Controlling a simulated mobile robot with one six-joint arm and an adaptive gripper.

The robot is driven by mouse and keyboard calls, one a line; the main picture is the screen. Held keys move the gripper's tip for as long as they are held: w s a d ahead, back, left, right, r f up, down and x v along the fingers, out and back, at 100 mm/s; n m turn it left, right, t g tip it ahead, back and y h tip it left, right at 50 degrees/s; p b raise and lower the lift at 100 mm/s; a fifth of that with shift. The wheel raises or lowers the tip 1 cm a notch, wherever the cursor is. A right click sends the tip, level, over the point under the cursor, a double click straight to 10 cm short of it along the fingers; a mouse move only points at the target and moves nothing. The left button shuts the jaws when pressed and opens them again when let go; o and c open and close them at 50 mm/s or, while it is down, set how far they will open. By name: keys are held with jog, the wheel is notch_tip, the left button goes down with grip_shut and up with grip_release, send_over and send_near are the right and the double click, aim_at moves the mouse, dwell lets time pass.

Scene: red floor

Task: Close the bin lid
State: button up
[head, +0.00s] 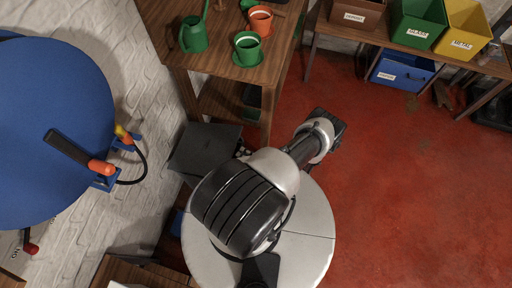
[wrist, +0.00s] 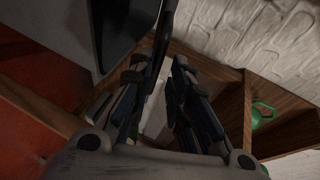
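In the wrist view my gripper (wrist: 160,64) points toward the wall, its two dark fingers apart with a gap between them. A dark, flat panel (wrist: 122,30), which may be the bin lid, stands just beyond the left finger. A thin dark strip (wrist: 164,32) runs down close to the left fingertip; I cannot tell whether they touch. In the head view a dark grey, box-like thing (head: 205,148), possibly the bin, stands left of my arm, below the wooden table. Its lid position is unclear.
A wooden table (head: 224,67) holds a green watering can (head: 194,36) and pots. Its shelves (wrist: 285,88) border the right of the wrist view. Labelled crates (head: 415,22) stand on a rack at the back right. Red floor (head: 400,190) is clear on the right.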

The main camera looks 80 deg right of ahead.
jog(key=v, duration=0.9)
jog(key=shift+a, duration=0.1)
